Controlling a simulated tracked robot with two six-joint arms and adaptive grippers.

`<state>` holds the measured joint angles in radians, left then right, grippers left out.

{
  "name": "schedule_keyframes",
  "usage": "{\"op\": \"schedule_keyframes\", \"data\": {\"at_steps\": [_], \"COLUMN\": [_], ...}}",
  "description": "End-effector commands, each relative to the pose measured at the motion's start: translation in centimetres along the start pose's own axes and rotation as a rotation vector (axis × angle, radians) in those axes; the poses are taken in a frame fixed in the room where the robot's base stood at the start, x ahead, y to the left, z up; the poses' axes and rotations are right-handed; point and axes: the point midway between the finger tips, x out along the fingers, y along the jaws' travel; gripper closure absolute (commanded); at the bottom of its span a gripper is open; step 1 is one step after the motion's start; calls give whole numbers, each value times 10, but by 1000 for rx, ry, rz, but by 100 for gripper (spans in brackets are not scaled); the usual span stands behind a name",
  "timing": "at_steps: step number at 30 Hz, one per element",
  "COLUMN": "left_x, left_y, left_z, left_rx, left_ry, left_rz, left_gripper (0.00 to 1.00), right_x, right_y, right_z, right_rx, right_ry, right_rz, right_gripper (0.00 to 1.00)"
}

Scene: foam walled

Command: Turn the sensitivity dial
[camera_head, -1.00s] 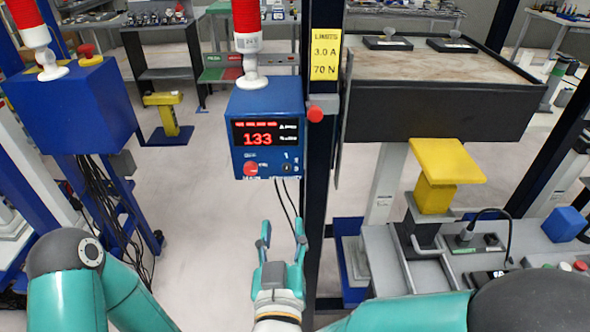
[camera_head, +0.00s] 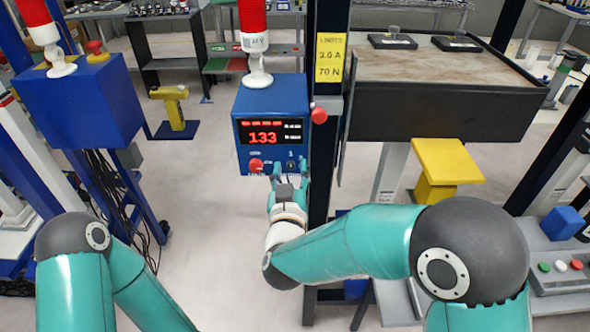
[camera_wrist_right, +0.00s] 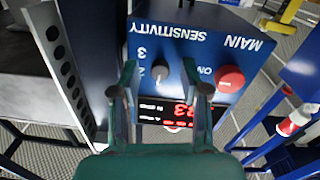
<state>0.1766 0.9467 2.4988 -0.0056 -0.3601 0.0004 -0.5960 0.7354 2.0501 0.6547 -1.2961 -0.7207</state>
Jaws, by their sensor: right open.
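The sensitivity dial (camera_wrist_right: 159,72) is a small dark round knob with a light pointer mark on the blue control box (camera_head: 270,100). In the wrist view it sits under the "SENSITIVITY" label, between and just beyond the fingertips. In the head view the dial (camera_head: 291,165) is at the box's lower right, close to the fingers. My right gripper (camera_head: 290,170) is open and empty at the box's lower front; its two fingers also show in the wrist view (camera_wrist_right: 160,90). I cannot tell whether they touch the dial. My left arm shows at lower left, its gripper out of view.
A red main knob (camera_wrist_right: 230,79) sits beside the dial; it also shows in the head view (camera_head: 256,165). The display (camera_head: 270,133) reads 133. A dark post with a yellow limits sign (camera_head: 330,57) and a red knob (camera_head: 319,115) stands right of the box.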

Motion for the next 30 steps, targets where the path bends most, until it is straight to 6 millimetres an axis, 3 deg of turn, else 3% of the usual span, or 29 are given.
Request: {"op": "schedule_keyframes", "data": {"at_steps": [6, 14, 16, 17, 19, 30], "left_x": [0, 0, 0, 0, 0, 18], "left_y": [0, 0, 0, 2, 0, -7], "left_z": [0, 0, 0, 1, 0, 0], "left_rx": [0, 0, 0, 9, 0, 0], "left_ry": [0, 0, 0, -4, 0, 0], "left_rz": [0, 0, 0, 1, 0, 0], "left_gripper": [60, 60, 60, 60, 60, 60], "right_x": [0, 0, 0, 1, 0, 0], "right_y": [-1, -1, -1, 19, 6, 0], "right_z": [0, 0, 0, 3, 2, 4], "right_rx": [0, 0, 0, -1, 1, 92], "right_ry": [0, -1, -1, -4, -2, -2], "right_rz": [-1, -2, -2, 8, 2, 4], "right_gripper": [56, 100, 100, 100, 100, 100]}}
